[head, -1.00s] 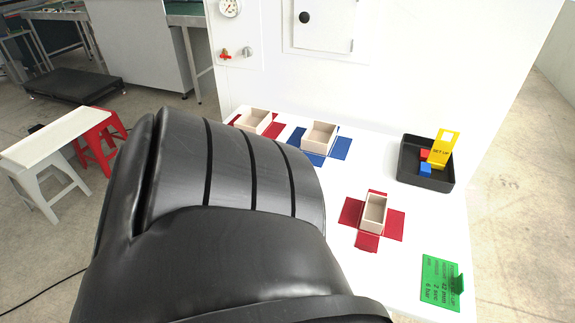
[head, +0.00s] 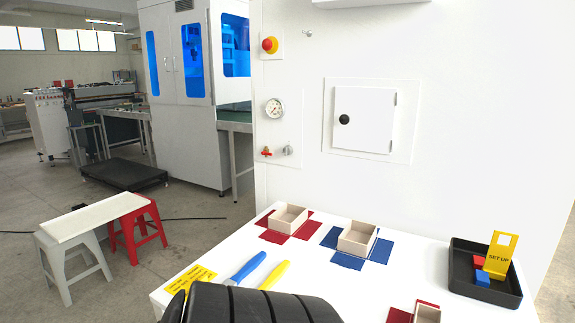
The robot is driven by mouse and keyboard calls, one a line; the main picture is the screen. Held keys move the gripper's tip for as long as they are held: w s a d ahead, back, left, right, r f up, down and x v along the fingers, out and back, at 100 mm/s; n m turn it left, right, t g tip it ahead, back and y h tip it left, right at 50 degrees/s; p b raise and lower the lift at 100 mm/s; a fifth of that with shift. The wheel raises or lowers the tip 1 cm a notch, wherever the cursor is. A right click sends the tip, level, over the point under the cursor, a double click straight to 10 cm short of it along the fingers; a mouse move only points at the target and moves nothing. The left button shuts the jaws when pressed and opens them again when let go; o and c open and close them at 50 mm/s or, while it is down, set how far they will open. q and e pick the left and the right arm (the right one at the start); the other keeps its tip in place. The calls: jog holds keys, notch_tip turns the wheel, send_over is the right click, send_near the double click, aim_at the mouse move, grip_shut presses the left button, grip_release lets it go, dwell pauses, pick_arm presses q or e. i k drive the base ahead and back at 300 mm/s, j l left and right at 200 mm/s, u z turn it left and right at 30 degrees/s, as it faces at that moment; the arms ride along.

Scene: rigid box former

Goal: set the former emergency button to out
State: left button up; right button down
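The emergency button (head: 269,45) is a red mushroom head on a yellow collar, mounted on the white panel of the former at the upper middle of the head view. Whether it is pressed in or out cannot be told at this size. A black arm link of mine shows at the bottom edge, well below the button. Neither gripper is in view, and nothing touches the button.
Below the button are a gauge (head: 274,108), a red valve (head: 267,152) and a grey knob (head: 288,151). The white table (head: 315,270) holds box trays (head: 357,237), blue and yellow tools (head: 248,267) and a black bin (head: 485,295). The air before the panel is clear.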

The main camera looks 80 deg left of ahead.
aim_at(267, 44)
jog(key=i+l+u, duration=0.1)
jog(key=u, duration=1.25)
